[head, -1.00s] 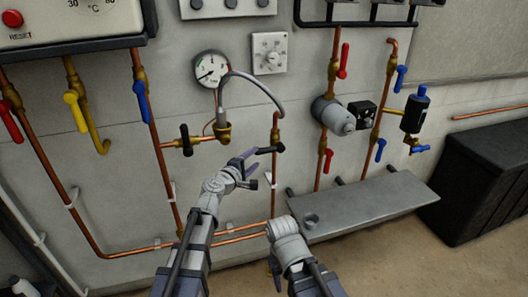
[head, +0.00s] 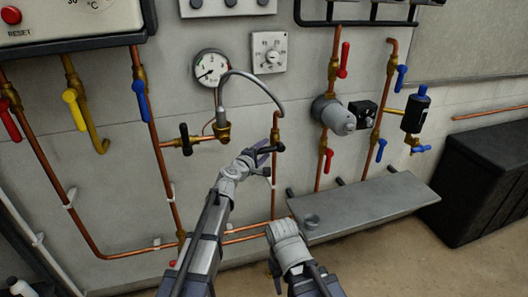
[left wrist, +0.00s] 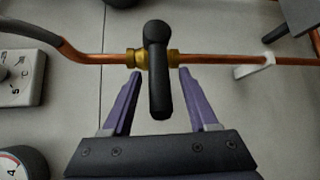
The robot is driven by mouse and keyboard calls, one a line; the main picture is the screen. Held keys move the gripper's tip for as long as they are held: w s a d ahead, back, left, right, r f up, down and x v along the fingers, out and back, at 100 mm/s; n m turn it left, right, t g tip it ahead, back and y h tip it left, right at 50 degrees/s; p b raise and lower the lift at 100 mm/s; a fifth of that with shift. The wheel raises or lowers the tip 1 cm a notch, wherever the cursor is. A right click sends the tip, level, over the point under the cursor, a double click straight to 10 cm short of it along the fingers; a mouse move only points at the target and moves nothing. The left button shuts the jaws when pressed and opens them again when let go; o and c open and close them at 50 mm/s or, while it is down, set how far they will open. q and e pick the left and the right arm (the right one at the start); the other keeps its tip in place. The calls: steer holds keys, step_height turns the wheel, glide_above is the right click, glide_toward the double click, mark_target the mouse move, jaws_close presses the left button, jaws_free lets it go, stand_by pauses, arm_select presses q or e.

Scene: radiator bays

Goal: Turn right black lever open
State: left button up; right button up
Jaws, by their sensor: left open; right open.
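The right black lever (head: 279,148) sits on a brass valve on a thin vertical copper pipe, right of the gauge. In the left wrist view the lever (left wrist: 158,82) lies crosswise to its pipe. My left gripper (head: 266,152) is at this lever. Its purple fingers (left wrist: 158,88) are open, one on each side of the lever handle, with gaps showing on both sides. Another black lever (head: 185,140) is further left, upright across a horizontal pipe. My right gripper (head: 287,238) is low, near the shelf's left end; its fingers are hidden from view.
A grey hose (head: 262,87) arches just above the right black lever. A gauge (head: 210,67) and a dial box (head: 269,52) are on the wall. A grey shelf (head: 365,202) and a black box (head: 485,185) stand at the right. Red and blue levers flank the pump (head: 333,114).

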arm_select(q)
jaws_close()
stand_by(0.3)
stand_by(1.1)
